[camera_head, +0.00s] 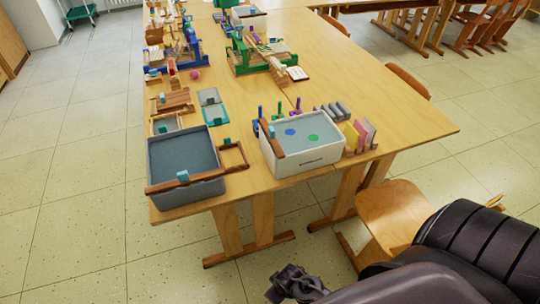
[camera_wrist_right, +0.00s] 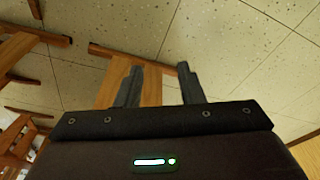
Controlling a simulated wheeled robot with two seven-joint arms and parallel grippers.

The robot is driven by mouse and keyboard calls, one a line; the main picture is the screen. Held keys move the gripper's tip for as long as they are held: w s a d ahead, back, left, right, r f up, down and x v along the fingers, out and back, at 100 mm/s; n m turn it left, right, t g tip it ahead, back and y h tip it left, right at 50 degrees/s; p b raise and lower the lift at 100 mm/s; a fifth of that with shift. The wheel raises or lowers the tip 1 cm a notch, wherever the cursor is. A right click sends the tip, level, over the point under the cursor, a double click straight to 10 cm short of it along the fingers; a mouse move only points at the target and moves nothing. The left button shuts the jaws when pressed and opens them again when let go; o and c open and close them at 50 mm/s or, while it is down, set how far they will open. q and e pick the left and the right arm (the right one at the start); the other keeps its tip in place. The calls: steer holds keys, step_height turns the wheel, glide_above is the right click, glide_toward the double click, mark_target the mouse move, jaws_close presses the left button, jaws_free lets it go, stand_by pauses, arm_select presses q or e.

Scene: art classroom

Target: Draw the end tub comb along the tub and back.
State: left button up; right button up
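A grey tub (camera_head: 160,155) with grey content stands at the table's front left corner. A wooden comb bar (camera_head: 158,188) with a blue block (camera_head: 183,176) lies across its near end. A white tub (camera_head: 310,165) with pale liquid and coloured spots stands to its right. Another wooden bar (camera_head: 271,143) with a blue block crosses that tub's left end. I cannot tell by looking which is the end tub. My right gripper (camera_head: 290,284) is low in front of the table, apart from both tubs. In the right wrist view its fingers (camera_wrist_right: 158,85) are apart and empty. My left gripper is not in view.
A wooden frame (camera_head: 233,157) lies between the tubs. Coloured cards (camera_head: 361,135) and grey rolls (camera_head: 333,111) stand beside the white tub. A chair (camera_head: 393,214) stands near my right arm. The table's right side (camera_head: 415,125) is clear.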

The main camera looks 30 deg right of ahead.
mark_target(273, 130)
steer(key=w+d+r+t, duration=0.1)
steer(key=w+r, duration=0.3)
steer(key=r, duration=0.9)
steer(key=w+r+t, duration=0.1)
steer(key=w+r, duration=0.3)
steer(key=r, duration=0.9)
steer(key=w+d+r+m+t+h, duration=0.1)
steer(key=w+d+r+t, duration=0.2)
steer(key=w+d, duration=0.2)
steer(key=w+d+r+m+t+h, duration=0.1)
steer(key=w+d+r+m+t, duration=0.1)
steer(key=w+d, duration=0.4)
steer(key=w+d+r+m+t+h, duration=0.1)
steer(key=w+d+r+m+t, duration=0.1)
steer(key=w+d+r+t, duration=0.2)
steer(key=shift+w+d, duration=0.25)
steer(key=shift+w, duration=0.35)
steer(key=shift+w+d, duration=0.25)
steer(key=shift+w, duration=0.4)
steer(key=shift+w+d, duration=0.25)
steer(key=shift+w, duration=0.35)
steer(key=shift+p+x, duration=0.6)
steer(key=shift+x, duration=2.95)
steer(key=shift+c, duration=0.2)
jaws_close()
